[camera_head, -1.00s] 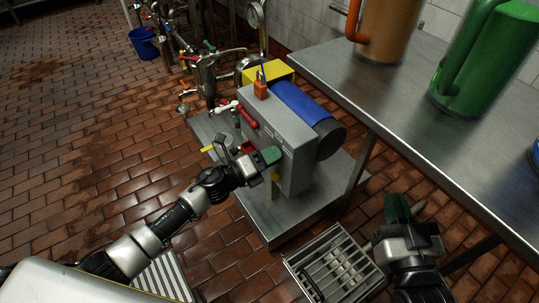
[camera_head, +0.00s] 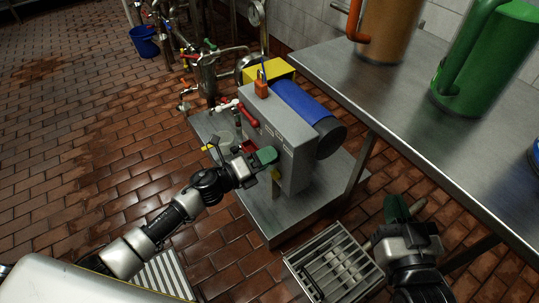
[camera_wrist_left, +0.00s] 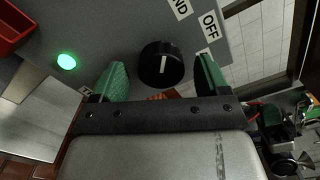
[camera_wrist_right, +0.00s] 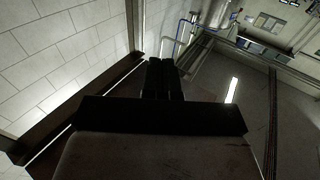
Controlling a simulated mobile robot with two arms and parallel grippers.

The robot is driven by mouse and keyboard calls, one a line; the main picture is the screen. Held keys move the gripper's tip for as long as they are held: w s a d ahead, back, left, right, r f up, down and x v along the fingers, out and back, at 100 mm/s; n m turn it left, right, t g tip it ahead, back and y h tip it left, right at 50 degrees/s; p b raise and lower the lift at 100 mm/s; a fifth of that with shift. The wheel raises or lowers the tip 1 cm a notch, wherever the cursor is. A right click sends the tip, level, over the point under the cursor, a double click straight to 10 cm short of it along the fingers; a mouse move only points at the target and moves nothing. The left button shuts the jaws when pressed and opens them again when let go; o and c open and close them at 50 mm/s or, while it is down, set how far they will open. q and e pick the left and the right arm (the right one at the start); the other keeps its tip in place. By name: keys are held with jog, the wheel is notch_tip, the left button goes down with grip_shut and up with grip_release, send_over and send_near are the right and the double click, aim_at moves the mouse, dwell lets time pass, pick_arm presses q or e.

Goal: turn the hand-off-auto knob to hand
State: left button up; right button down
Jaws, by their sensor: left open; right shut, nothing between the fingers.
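The black round knob (camera_wrist_left: 158,66) with a white pointer mark is on the grey panel in the left wrist view. A label reading OFF (camera_wrist_left: 210,25) and a cut-off label ending in ND (camera_wrist_left: 181,8) are beyond it. I cannot tell which label the pointer marks. My left gripper (camera_wrist_left: 161,78) is open, its green fingers on either side of the knob, with gaps visible. In the head view my left gripper (camera_head: 258,160) is at the front of the grey control box (camera_head: 285,135), hiding the knob. My right gripper (camera_head: 397,208) is shut and empty, away from the box.
A lit green lamp (camera_wrist_left: 66,61) and a red part (camera_wrist_left: 14,28) are on the panel beside the knob. A steel table (camera_head: 400,110) bears a green jug (camera_head: 487,65). A floor grate (camera_head: 333,264) lies between my arms.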

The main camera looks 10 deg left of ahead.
pick_arm(q)
jog(key=v, duration=0.9)
jog(key=shift+p, duration=0.4)
pick_arm(e)
jog(key=f+g, duration=0.1)
jog(key=f, duration=0.1)
jog(key=f+g, duration=0.1)
jog(key=shift+s+d+g+h, duration=0.3)
jog(key=shift+s+d+h, duration=0.05)
jog(key=shift+d+h, duration=0.05)
